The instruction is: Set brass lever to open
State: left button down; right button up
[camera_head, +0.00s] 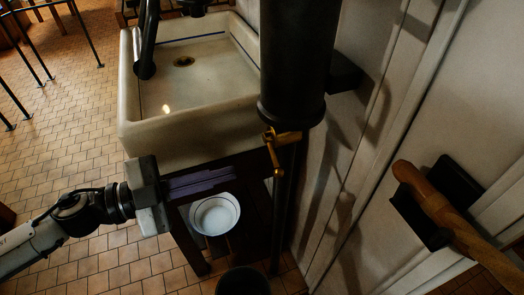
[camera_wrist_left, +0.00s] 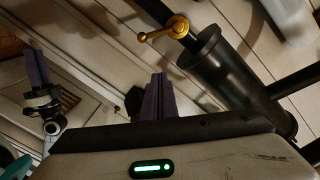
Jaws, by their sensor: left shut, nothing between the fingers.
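The brass lever (camera_head: 273,150) sits on the thin dark pipe just below a wide black cylinder in the head view. The fingers also show in the left wrist view (camera_wrist_left: 158,97). What looks like my right gripper (camera_wrist_left: 35,68) shows at the left of that view; its jaw state is unclear.
A stone sink (camera_head: 190,140) stands behind my left gripper. The black cylinder (camera_head: 295,60) rises above the lever. A white bowl (camera_head: 215,214) sits below the fingers. A wooden handle (camera_head: 435,205) is on the pale wall at right.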

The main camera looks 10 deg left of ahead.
aim_at(273, 155)
pick_arm(q)
jog(key=w+d+f+n+p, duration=0.1)
jog(key=w+d+f, duration=0.2)
jog(key=w+d, duration=0.3)
jog(key=shift+w+d+f+n+p, duration=0.3)
jog(key=shift+w+d+f+n, duration=0.1)
jog(key=shift+w, duration=0.4)
